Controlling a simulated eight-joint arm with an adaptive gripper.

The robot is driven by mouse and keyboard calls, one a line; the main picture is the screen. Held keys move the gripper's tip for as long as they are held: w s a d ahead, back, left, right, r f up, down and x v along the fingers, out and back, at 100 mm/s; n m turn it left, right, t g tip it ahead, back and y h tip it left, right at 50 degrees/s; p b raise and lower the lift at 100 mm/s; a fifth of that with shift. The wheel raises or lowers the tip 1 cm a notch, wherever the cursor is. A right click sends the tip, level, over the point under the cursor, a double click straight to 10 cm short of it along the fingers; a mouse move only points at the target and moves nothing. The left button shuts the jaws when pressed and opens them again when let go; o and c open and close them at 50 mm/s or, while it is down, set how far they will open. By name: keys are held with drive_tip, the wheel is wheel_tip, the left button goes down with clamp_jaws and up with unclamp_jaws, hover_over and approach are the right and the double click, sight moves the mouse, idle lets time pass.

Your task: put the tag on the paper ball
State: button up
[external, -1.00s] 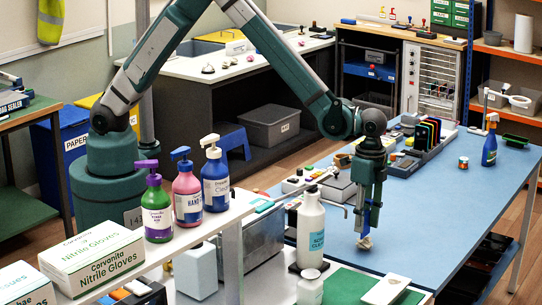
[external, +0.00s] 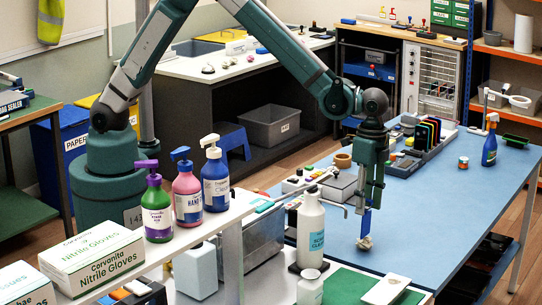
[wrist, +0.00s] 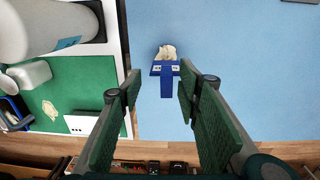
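The crumpled off-white paper ball (external: 364,243) sits on the blue table top, below my gripper (external: 370,205). The blue tag (external: 365,224) stands roughly upright at the ball, its lower end touching or right beside it. In the wrist view the tag (wrist: 167,85) looks T-shaped, with pale patches on its crossbar, which overlaps the near edge of the paper ball (wrist: 167,52). I cannot tell how firmly the tag rests on the ball. My gripper (wrist: 158,90) is open, with a wide gap and nothing between its fingers; the tag is just beyond the fingertips.
A green mat (external: 345,284) with a white box (external: 386,289) lies in front. A black rack with coloured dividers (external: 428,140) is farther back. The blue table (external: 445,205) is clear to the right.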

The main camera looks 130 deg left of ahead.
wheel_tip(320, 180, up, 6)
drive_tip(key=shift+a+r, duration=0.1)
drive_tip(key=shift+r, duration=0.15)
idle(0.7)
drive_tip(key=s+d+r+t, duration=0.3)
drive_tip(key=s+d+r, duration=1.4)
drive_tip(key=r, duration=0.1)
drive_tip(key=s+d+t, duration=0.2)
drive_tip(key=s+d, duration=0.3)
drive_tip(key=s, duration=0.5)
drive_tip(key=s+d+t, duration=0.2)
drive_tip(key=s+d, duration=0.4)
drive_tip(key=s, duration=0.5)
drive_tip(key=shift+s+d+f, duration=0.15)
drive_tip(key=shift+f, duration=0.15)
